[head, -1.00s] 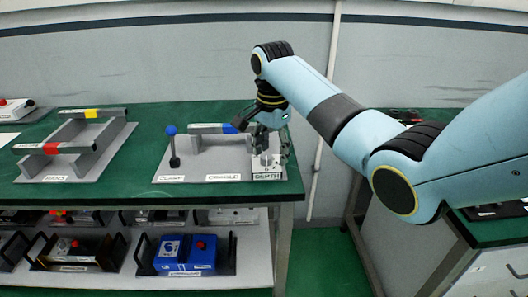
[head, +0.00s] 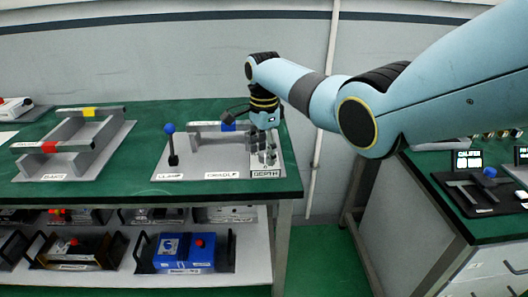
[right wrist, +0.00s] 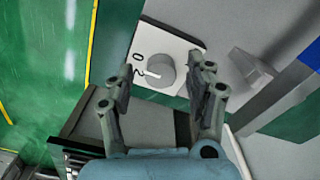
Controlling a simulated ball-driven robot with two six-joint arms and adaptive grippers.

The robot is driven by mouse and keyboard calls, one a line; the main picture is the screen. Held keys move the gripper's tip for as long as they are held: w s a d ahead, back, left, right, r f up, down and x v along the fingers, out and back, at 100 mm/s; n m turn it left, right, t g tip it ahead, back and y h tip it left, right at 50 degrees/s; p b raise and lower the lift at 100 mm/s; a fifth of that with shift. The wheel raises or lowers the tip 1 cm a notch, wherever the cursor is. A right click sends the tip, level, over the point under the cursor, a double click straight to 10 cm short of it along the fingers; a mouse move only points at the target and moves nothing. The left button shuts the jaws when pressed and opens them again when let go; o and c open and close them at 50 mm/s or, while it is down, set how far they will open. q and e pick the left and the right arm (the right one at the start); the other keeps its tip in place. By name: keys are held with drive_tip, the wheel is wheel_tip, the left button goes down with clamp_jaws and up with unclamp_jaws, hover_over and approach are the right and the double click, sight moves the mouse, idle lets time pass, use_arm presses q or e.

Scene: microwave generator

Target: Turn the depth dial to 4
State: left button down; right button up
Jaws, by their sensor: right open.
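The depth dial (right wrist: 164,70) is a round grey knob on a white plate (right wrist: 185,45). In the right wrist view its white mark points left, toward the printed 2; a 0 shows above that, and the other numbers are hidden or out of view. My right gripper (right wrist: 160,82) is open, with one finger on each side of the dial in the picture; I cannot tell whether they touch it. In the head view my right gripper (head: 264,150) points down over the DEPTH label (head: 266,174) and hides the dial. My left gripper is not in view.
Beside the dial stand a grey cradle (head: 205,127) with a blue mark and a blue-knobbed clamp lever (head: 172,145). A bars fixture (head: 75,150) lies farther left on the green table (head: 140,188). A second bench (head: 500,228) with a caliper stands at right.

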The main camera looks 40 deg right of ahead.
drive_tip(key=shift+f, duration=0.2)
drive_tip(key=shift+c, duration=0.3)
clamp_jaws()
